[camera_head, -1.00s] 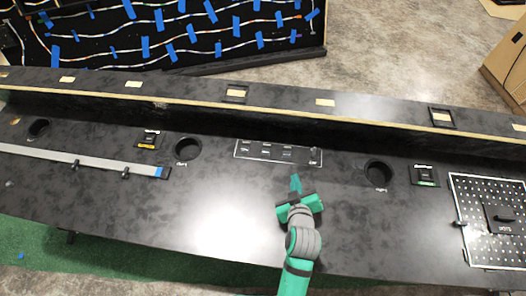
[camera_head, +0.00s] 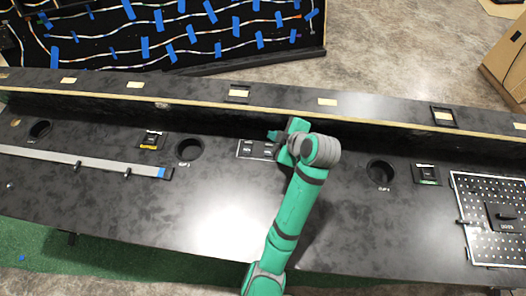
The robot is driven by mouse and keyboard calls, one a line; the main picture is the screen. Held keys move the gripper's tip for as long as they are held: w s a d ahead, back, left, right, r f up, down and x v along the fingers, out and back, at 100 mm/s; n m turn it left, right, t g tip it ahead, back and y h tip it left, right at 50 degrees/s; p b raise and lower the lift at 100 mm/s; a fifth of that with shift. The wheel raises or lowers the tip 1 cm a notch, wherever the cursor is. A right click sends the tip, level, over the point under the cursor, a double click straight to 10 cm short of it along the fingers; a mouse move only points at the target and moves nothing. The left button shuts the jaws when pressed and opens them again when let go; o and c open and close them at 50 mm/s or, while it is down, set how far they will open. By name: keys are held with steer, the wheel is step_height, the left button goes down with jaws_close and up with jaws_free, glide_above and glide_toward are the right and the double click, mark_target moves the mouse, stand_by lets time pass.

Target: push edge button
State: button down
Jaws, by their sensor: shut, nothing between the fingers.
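The button panel (camera_head: 258,150) is a dark rectangle with a thin white outline and small labels, set in the black console top near the middle. Its left part shows; its right part is hidden behind my gripper and wrist. My gripper (camera_head: 272,136) is shut and empty, with its fingertips pointing left over the upper part of the panel near the raised back ledge. I cannot tell which button is the edge button, or whether the fingertips touch the panel.
A round hole (camera_head: 189,149) lies left of the panel and another hole (camera_head: 380,171) right of it. A raised ledge (camera_head: 215,112) runs along the back. A long grey bar (camera_head: 100,164) lies left, and a perforated plate (camera_head: 490,240) right. The front middle is clear.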

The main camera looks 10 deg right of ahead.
mark_target(270, 155)
steer(key=shift+w+a+r+n+y, duration=0.15)
steer(key=shift+a+r+n+y, duration=0.2)
steer(key=shift+a+r, duration=0.2)
steer(key=shift+f, duration=0.1)
steer(key=shift+f, duration=4.35)
steer(key=shift+f, duration=0.1)
steer(key=shift+f, duration=0.3)
steer(key=shift+f, duration=0.45)
steer(key=shift+r, duration=0.1)
steer(key=shift+d+r, duration=0.1)
steer(key=shift+r, duration=0.65)
